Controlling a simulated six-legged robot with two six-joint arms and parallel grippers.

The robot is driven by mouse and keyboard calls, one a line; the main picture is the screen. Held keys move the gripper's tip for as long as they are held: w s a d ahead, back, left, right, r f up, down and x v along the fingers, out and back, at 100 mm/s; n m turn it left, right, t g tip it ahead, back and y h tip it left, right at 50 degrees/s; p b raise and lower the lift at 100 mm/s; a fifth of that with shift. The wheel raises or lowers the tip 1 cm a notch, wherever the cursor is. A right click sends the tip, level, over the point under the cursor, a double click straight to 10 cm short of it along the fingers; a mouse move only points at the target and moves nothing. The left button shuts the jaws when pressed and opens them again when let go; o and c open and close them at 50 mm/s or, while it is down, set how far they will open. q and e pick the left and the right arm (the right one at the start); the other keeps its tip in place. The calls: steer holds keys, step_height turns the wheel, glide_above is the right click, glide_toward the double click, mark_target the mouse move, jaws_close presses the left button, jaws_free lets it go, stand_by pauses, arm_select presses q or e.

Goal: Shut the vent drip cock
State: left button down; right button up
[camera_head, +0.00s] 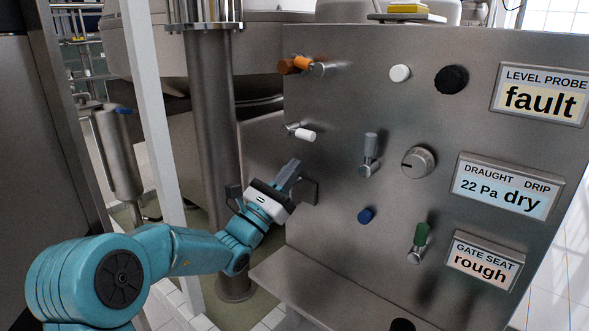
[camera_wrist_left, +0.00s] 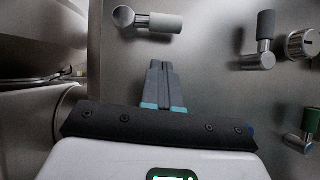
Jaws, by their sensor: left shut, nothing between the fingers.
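No label in view names the vent drip cock, so I cannot tell which lever it is. A white-gripped lever (camera_head: 305,134) sticks out of the steel panel, its grip pointing right; it also shows in the left wrist view (camera_wrist_left: 160,22). Other levers are an orange one (camera_head: 301,64), a grey one (camera_head: 371,145) with its grip up, and a green one (camera_head: 421,234) with its grip up. My left gripper (camera_head: 294,167) is shut and empty, just below the white-gripped lever and apart from it. Its fingers (camera_wrist_left: 160,66) point up toward that lever. My right gripper is out of view.
The panel (camera_head: 330,240) also carries a round metal knob (camera_head: 418,161), a white button (camera_head: 400,73), a black knob (camera_head: 452,80) and a blue button (camera_head: 366,215). The draught and drip display (camera_head: 507,188) reads 22 Pa, dry. A vertical steel column (camera_head: 212,110) stands left of the panel.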

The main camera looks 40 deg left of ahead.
arm_select(q)
steer(key=d+v, duration=0.1)
steer(key=v, duration=0.8)
steer(key=shift+s+a+f, duration=0.2)
steer(key=shift+a+f, duration=0.05)
steer(key=shift+f, duration=0.2)
